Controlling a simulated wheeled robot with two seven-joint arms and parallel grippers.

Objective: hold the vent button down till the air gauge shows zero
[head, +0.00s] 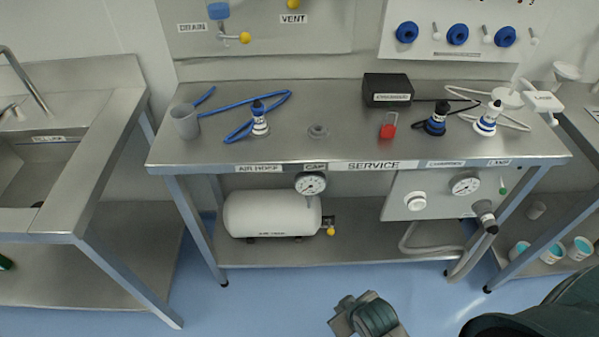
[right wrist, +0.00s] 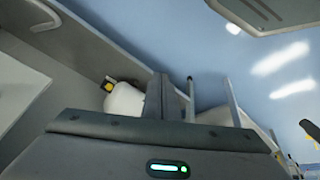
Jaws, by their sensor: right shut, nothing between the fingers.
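A white air tank (head: 272,213) lies on the lower shelf of the service table, with a round air gauge (head: 311,184) above it. The gauge's needle is too small to read. A yellow knob (head: 331,231) sits on a fitting at the tank's right end; I cannot tell if it is the vent button. Another yellow knob (head: 293,4) is above the VENT label on the back panel. My right gripper (head: 345,308) is shut and empty, low in front of the table, apart from the tank. The right wrist view shows the tank (right wrist: 124,101) and yellow knob (right wrist: 108,86) beyond the fingers (right wrist: 170,97).
A grey panel (head: 397,187) with a second gauge (head: 465,186) and a white knob (head: 416,201) hangs under the tabletop at right. A hose (head: 410,239) loops below it. A sink (head: 40,150) stands left. The blue floor (head: 260,300) before the table is clear.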

